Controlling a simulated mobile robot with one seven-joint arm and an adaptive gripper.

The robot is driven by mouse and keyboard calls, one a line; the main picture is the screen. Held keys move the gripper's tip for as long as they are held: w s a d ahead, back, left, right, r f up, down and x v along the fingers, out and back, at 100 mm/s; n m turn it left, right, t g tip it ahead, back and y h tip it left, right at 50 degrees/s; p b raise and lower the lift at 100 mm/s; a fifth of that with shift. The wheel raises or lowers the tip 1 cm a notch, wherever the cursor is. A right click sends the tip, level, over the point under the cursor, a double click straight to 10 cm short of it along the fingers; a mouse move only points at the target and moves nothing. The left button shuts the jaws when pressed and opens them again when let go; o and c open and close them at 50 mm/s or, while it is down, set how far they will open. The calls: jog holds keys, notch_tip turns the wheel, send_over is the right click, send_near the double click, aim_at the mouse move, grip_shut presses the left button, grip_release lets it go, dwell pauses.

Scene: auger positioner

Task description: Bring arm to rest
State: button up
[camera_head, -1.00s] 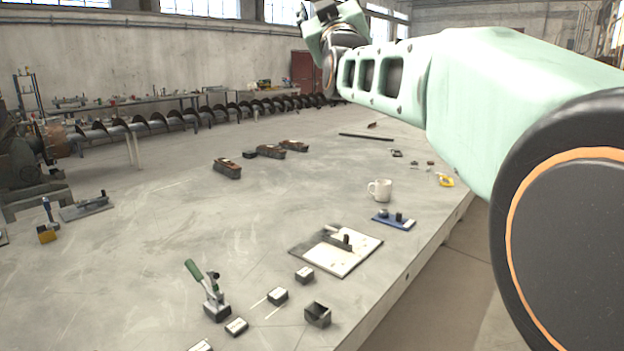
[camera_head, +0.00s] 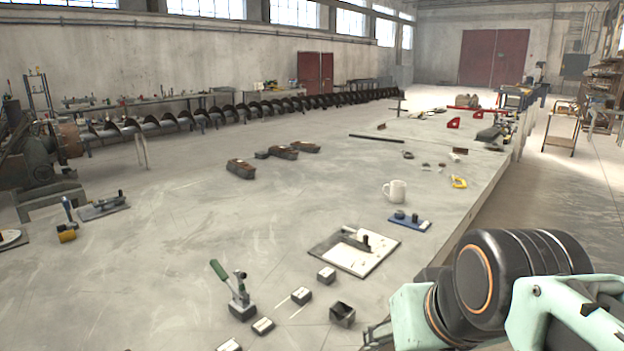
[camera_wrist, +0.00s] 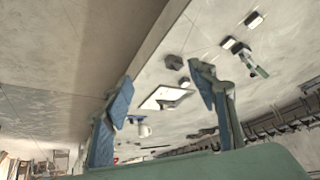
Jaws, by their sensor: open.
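My gripper (camera_wrist: 160,98) shows in the wrist view with its two blue-padded fingers spread wide apart and nothing between them touching them. Beyond the fingers, the wrist view shows the grey table top with a white plate (camera_wrist: 165,97) and a white mug (camera_wrist: 144,130), all at a distance. In the head view my arm is folded low at the bottom right, beside the table's near right edge. The fingers are not clearly visible there.
The long table (camera_head: 200,240) carries a green-handled clamp (camera_head: 238,290), small blocks (camera_head: 301,295), a white-and-grey plate (camera_head: 352,252), a mug (camera_head: 395,191), and a blue fixture (camera_head: 409,221). A long auger (camera_head: 215,115) runs along the back. Open floor (camera_head: 560,195) lies to the right.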

jog(key=s+f+g+p, duration=0.1)
jog(key=s+p, duration=0.1)
jog(key=s, duration=0.2)
notch_tip(320, 180, up, 14)
jog(key=p, duration=1.4)
jog(key=shift+w+d, duration=0.2)
jog(key=shift+w, duration=0.05)
